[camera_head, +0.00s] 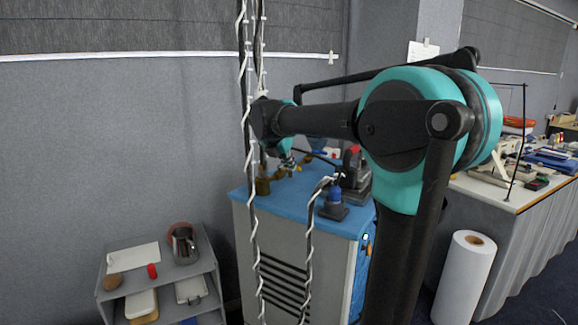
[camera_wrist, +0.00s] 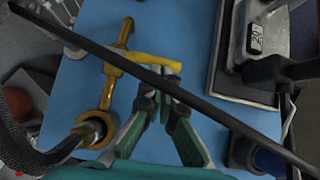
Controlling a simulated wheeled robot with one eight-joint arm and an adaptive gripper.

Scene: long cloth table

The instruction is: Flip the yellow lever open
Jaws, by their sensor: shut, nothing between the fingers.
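The yellow lever (camera_wrist: 150,60) sits on a brass pipe fitting (camera_wrist: 116,62) above the blue cabinet top, seen in the wrist view. It points to the right from the fitting. My gripper (camera_wrist: 160,82) is shut and empty, its fingertips close below the lever in the picture. A dark rod crosses in front, so I cannot tell whether the tips touch the lever. In the head view my gripper (camera_head: 291,164) is small and hangs over the blue top, and the lever is too small to make out there.
The blue cabinet (camera_head: 300,203) also bears a dark device (camera_head: 354,180) and a blue-capped item (camera_head: 334,203) at the right. A round brass opening (camera_wrist: 92,130) lies at lower left in the wrist view. A grey shelf (camera_head: 203,262) stands left of the cabinet.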

